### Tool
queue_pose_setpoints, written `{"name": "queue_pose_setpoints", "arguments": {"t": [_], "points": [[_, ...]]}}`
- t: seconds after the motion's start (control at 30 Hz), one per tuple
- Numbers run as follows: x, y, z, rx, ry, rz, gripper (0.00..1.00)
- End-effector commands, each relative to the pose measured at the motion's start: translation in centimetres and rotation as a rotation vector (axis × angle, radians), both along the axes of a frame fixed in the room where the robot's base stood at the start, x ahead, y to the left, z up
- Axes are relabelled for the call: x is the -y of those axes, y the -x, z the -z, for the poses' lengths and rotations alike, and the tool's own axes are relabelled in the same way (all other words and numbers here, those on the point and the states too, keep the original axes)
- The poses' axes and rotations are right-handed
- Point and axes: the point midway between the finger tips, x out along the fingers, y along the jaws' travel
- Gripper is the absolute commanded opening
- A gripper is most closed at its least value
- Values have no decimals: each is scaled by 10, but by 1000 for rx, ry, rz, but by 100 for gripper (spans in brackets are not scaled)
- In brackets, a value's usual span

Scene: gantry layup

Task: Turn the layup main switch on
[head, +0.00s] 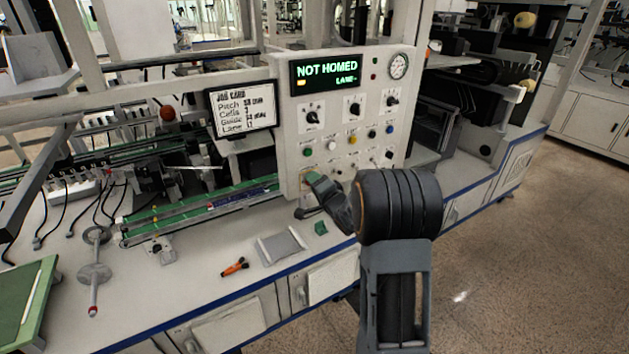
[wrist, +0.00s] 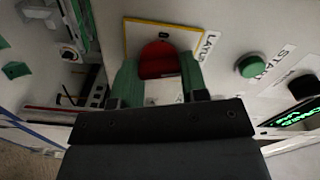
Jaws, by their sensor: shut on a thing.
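The layup main switch is a red knob (wrist: 159,58) on a yellow-edged plate (wrist: 128,42) with a label whose visible letters read "LAYUP". My gripper (wrist: 160,78) has its green fingers on either side of the red knob and is shut on it. A pale part shows between the fingers below the red. In the head view my gripper (head: 312,178) reaches the lower left of the control panel (head: 292,110), and my arm hides part of that area. The panel's display (head: 325,72) reads "NOT HOMED" in green.
A green button (wrist: 252,65) labelled "START" and a black knob (wrist: 303,86) are right of the switch in the wrist view. Black selector knobs (head: 312,117) are higher on the panel. A job card (head: 242,108) stands left. An orange tool (head: 235,267) and a grey packet (head: 281,246) lie on the bench.

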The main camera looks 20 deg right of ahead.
Motion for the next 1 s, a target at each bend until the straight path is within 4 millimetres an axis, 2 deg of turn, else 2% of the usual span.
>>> {"name": "queue_pose_setpoints", "arguments": {"t": [0.2,0.5,1.0], "points": [[0,0,0,-19,-160,0,17],[0,0,1,-36,-303,0,17],[0,0,2,-42,-359,0,17]]}}
